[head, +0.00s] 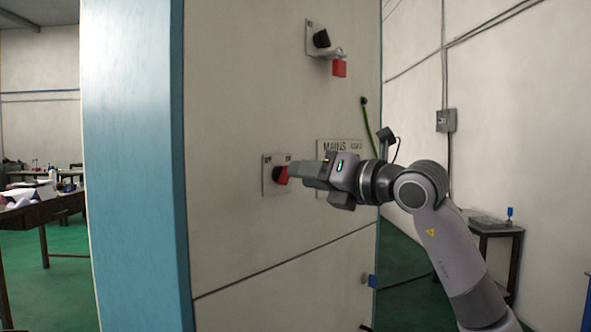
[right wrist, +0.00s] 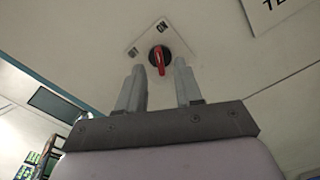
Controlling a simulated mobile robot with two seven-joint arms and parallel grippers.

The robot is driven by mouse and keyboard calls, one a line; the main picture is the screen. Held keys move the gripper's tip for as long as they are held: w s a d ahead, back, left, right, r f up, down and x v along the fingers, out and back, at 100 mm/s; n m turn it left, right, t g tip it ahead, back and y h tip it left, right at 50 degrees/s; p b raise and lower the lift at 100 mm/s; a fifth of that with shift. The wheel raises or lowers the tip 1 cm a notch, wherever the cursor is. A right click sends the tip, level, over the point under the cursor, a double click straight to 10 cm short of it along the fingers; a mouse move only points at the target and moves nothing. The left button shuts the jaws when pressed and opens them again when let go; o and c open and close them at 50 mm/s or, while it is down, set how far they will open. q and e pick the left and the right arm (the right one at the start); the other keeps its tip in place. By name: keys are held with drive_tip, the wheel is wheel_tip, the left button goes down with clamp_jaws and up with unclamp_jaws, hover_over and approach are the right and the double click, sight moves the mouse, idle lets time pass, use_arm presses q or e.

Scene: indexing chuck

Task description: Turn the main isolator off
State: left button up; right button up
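The main isolator is a rotary switch with a red handle (head: 281,175) on a pale square plate (head: 267,187), low on the cabinet face. In the right wrist view the red handle (right wrist: 158,62) lies in line with the "ON" mark. A second mark on the plate (right wrist: 135,52) is too small to read. My right gripper (head: 293,173) reaches in from the right with its fingertips close to the handle. In the right wrist view its two fingers (right wrist: 160,80) are apart, one on each side of the handle's line. Contact cannot be told. My left gripper is out of view.
A black rotary switch (head: 321,39) with a red block (head: 339,68) hanging below it sits higher on the cabinet (head: 240,90). A "MAINS" label plate (head: 328,147) is partly hidden by my right arm. A small table (head: 497,229) stands right; a workbench (head: 40,212) stands left.

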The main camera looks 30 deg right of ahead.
sight(283, 175)
drive_tip(key=shift+p+x, duration=0.35)
drive_tip(key=shift+x, duration=1.3)
drive_tip(key=shift+a, duration=0.1)
clamp_jaws()
drive_tip(key=shift+n, duration=0.5)
drive_tip(key=n+b, duration=0.2)
drive_tip(key=n, duration=0.8)
drive_tip(key=shift+a+n, duration=0.2)
drive_tip(key=shift+n, duration=0.5)
unclamp_jaws()
